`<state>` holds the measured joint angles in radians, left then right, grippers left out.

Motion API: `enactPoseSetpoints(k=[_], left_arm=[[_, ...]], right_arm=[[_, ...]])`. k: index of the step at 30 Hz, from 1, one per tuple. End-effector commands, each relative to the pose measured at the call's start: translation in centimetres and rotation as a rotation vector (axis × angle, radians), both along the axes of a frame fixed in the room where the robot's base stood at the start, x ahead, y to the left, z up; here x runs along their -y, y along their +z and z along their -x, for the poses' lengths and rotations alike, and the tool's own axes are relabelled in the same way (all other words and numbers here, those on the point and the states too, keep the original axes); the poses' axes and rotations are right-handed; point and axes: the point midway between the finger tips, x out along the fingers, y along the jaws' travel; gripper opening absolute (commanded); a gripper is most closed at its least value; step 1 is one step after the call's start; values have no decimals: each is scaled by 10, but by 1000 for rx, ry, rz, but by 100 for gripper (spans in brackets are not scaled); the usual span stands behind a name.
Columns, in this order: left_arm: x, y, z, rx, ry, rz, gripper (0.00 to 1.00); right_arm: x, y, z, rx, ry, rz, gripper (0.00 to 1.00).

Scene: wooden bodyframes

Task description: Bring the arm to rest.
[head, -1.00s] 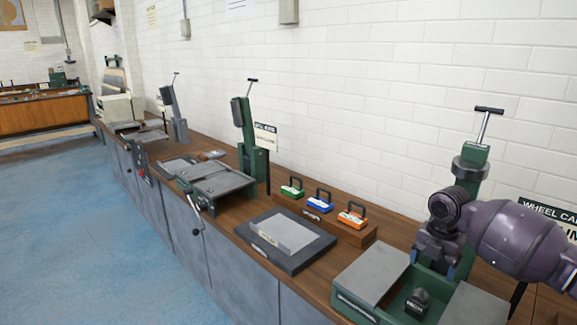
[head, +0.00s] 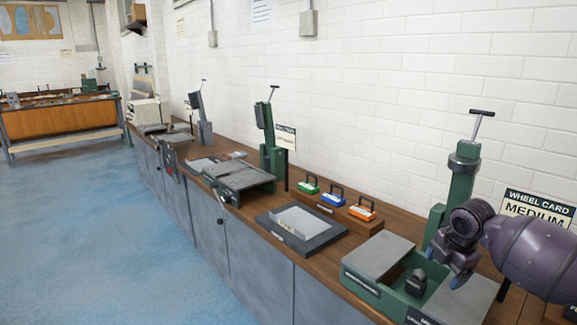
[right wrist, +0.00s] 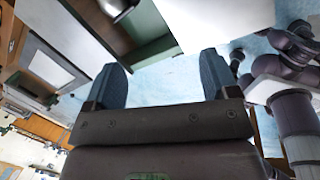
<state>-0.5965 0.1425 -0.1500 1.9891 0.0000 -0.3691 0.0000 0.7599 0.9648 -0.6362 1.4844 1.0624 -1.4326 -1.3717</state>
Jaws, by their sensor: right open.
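My right arm enters from the right in the head view, with its purple-grey forearm at the lower right. My right gripper (head: 453,272) is in front of the near green press post, above the green-edged station with grey plates (head: 378,255). It is open. In the right wrist view its two blue-grey fingers (right wrist: 164,75) stand apart with nothing between them. I cannot tell whether a fingertip touches the station. My left gripper is not in view.
A wooden bench along the white brick wall holds a grey tray (head: 302,226), a rack with green, blue and orange handled blocks (head: 331,198), and more presses. The blue floor (head: 110,240) at left is clear.

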Motion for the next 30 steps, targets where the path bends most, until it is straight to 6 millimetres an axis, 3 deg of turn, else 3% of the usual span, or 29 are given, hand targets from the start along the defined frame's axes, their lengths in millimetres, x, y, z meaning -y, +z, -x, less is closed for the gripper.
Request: enactPoseSetpoints(k=[5,11,15,19,24,30], left_arm=[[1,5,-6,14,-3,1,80],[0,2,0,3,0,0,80],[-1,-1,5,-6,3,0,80],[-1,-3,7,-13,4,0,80],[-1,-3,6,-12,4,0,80],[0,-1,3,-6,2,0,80]], right_arm=[[-28,30,-37,283,-210,-118,80],[-80,24,-45,519,-412,-407,80],[-114,3,-26,608,-546,-662,80],[-133,-17,0,643,-649,-857,80],[-144,-44,40,659,-775,-1051,80],[-141,-77,95,671,-919,-1189,80]])
